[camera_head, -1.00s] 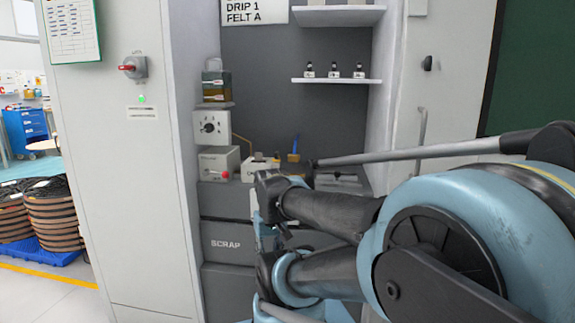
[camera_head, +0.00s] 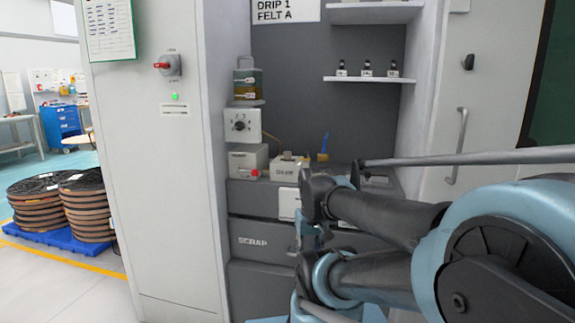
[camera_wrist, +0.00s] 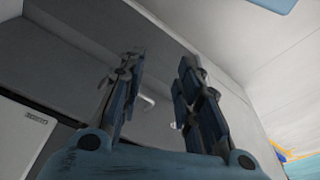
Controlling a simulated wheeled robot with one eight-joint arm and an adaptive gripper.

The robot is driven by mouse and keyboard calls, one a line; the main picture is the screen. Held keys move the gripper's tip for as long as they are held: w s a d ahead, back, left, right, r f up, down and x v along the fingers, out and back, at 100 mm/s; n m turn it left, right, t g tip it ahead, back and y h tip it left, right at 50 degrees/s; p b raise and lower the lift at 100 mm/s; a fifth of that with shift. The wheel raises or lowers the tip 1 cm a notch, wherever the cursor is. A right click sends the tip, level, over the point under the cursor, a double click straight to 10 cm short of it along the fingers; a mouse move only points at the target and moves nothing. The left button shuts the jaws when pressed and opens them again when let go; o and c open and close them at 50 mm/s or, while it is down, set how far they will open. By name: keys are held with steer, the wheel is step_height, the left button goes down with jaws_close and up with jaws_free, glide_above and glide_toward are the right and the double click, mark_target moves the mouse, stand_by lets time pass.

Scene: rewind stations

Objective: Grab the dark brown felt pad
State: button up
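I cannot make out the dark brown felt pad in either view. A bench (camera_head: 252,201) in the recess under the "DRIP 1 FELT A" sign (camera_head: 287,10) is partly hidden by my arm. In the wrist view, my gripper (camera_wrist: 160,75) is open, with two dark-and-blue fingers apart and nothing between them. Beyond the fingers is a grey surface with small pale handle-like shapes.
The bench holds a white box with a red button (camera_head: 248,162), a smaller pale box (camera_head: 288,167) and a blue upright tool (camera_head: 324,148). A SCRAP drawer (camera_head: 256,240) is below. Cabinet walls flank the recess. Stacked reels (camera_head: 36,207) stand at far left, beside open floor.

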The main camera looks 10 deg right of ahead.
steer(key=shift+o, duration=0.5)
steer(key=shift+o, duration=0.2)
steer(key=shift+s+r, duration=0.25)
steer(key=shift+r, duration=0.05)
step_height(320, 180, up, 38)
steer(key=f+n+g, duration=0.1)
steer(key=n+g, duration=0.1)
steer(key=n, duration=1.1)
glide_above(288, 153)
steer(key=w, duration=0.1)
step_height(288, 153, down, 17)
steer(key=shift+r, duration=0.1)
jaws_close()
